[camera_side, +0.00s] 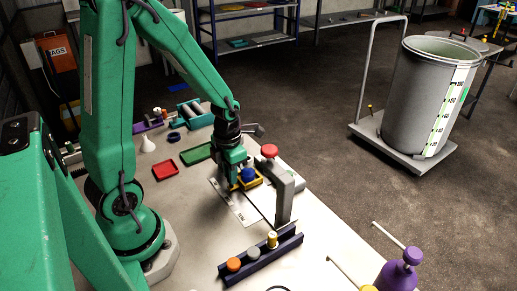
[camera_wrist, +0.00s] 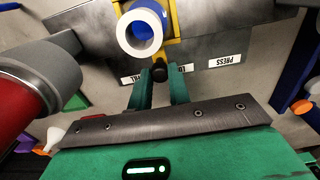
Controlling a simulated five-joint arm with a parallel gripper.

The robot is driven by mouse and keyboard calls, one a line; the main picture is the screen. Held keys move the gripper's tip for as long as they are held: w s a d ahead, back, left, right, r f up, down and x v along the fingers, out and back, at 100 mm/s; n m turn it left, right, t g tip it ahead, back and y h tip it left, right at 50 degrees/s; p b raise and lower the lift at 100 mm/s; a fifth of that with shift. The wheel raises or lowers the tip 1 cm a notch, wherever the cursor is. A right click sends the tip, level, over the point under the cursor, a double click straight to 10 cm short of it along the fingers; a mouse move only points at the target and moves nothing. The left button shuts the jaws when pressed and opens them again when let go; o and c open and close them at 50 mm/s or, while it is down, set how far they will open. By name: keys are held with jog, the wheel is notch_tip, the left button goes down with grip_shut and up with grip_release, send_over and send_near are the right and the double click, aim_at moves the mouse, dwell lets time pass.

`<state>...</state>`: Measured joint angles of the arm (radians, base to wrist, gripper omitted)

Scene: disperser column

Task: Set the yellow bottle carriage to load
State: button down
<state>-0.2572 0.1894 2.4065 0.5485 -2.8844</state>
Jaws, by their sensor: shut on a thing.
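The yellow bottle carriage (camera_side: 259,181) sits on the metal plate (camera_side: 234,203) beside the grey column. It holds a blue bottle with a white, open mouth, seen in the wrist view (camera_wrist: 143,30). My gripper (camera_wrist: 163,88) is shut on this knob, one green finger on each side. The knob and fingers partly cover a label beginning "LO" (camera_wrist: 153,67). A "PRESS" label (camera_wrist: 229,61) lies to its right in the wrist view. In the side view my gripper (camera_side: 236,181) partly hides the carriage.
A grey column (camera_side: 285,198) with a red knob (camera_side: 269,150) rises close beside the carriage. A dark rack (camera_side: 262,255) with small bottles, red (camera_side: 167,170) and green (camera_side: 197,153) trays, and a purple bottle (camera_side: 400,272) are also on the table. The table front is partly clear.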

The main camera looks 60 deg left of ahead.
jog(key=shift+d, duration=1.25)
jog(key=shift+w, duration=0.1)
jog(key=c, duration=1.3)
grip_release()
notch_tip(320, 180, up, 8)
